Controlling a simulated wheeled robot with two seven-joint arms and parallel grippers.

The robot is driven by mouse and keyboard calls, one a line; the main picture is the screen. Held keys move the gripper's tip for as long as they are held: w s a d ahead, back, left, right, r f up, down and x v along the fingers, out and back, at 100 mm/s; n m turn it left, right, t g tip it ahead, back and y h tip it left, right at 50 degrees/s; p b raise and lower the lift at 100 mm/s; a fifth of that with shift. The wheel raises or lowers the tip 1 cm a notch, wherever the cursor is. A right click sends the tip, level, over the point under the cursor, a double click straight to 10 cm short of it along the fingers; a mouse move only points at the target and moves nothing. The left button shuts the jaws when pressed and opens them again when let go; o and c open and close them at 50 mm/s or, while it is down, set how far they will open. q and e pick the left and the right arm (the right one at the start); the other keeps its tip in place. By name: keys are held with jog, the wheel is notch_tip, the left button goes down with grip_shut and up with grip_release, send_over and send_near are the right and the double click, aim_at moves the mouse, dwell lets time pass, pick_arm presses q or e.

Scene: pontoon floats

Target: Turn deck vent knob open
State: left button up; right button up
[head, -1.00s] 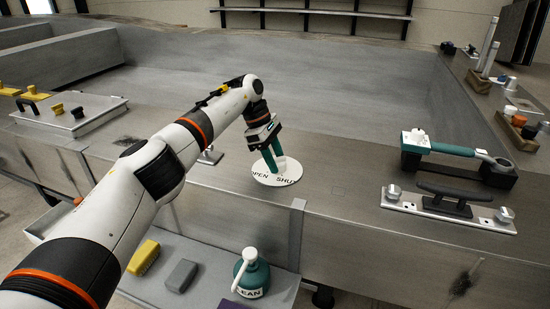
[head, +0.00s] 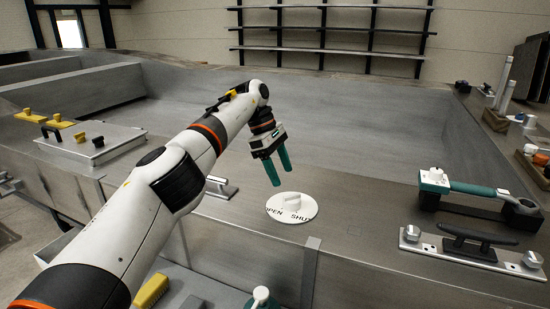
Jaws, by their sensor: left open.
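The deck vent (head: 306,215) is a round white plate on the grey deck, marked OPEN on its left and SHUT on its right. Its white knob (head: 291,203) stands at the middle of the plate, with its top toward the far side. My left gripper (head: 280,178) has green fingers that point down. It is open and empty, just above and behind the knob, apart from it. My right gripper is out of view.
A white and green tool (head: 470,188) rests on a black holder at the right, behind a black cleat (head: 478,237). A grey hatch lid (head: 92,142) with yellow and black knobs lies at the left. A green bottle (head: 261,299) and yellow brush (head: 151,291) sit below.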

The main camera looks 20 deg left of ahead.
pick_arm(q)
jog(key=p+v, duration=0.3)
jog(key=v, duration=0.1)
jog(key=shift+r+p, duration=0.2)
jog(key=shift+p, duration=0.1)
